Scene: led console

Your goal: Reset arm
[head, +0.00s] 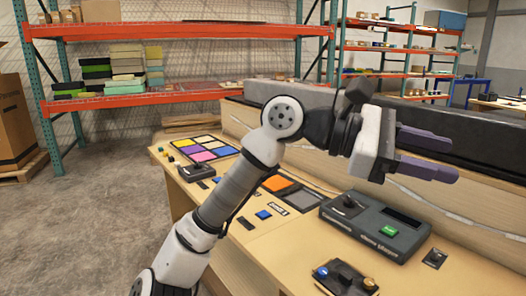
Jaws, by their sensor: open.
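My gripper (428,153) is raised above the right part of the console table (262,258), level with its back ledge. Its two dark fingers point right and are spread apart, with nothing between them. My arm rises from the bottom left and bends near the top middle. Below the gripper on the table is a dark grey box (353,236) with a joystick, a dark display and a green button (388,231). The gripper is apart from the table and the box.
A panel of coloured squares (203,149), orange and grey pads (277,183), a blue button (263,214), a front control box (345,278) and a small switch (434,258) sit on the table. Orange shelving (180,30) stands behind. A cardboard box (14,125) is far left.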

